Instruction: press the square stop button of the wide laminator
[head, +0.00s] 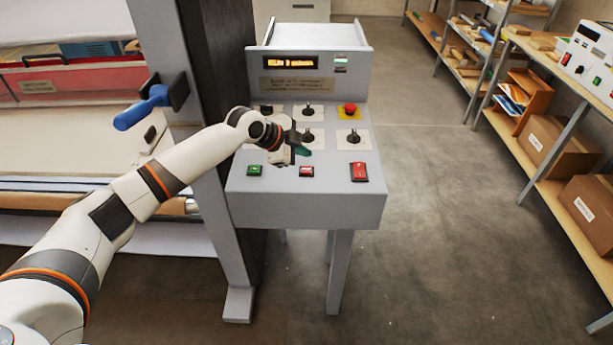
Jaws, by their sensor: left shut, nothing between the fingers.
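The wide laminator's grey control console (305,205) stands in the middle of the head view. My left gripper (302,150) is shut and empty. It appears just above and behind the small red button, apart from it in the picture; its height over the panel is hard to tell. My right gripper is out of view.
Several black selector knobs (353,137) and a red mushroom button (349,109) on a yellow plate sit farther back. A lit display (291,63) stands behind them. A blue-handled lever (142,107) is on the left. Shelves with boxes (554,146) line the right; floor between is clear.

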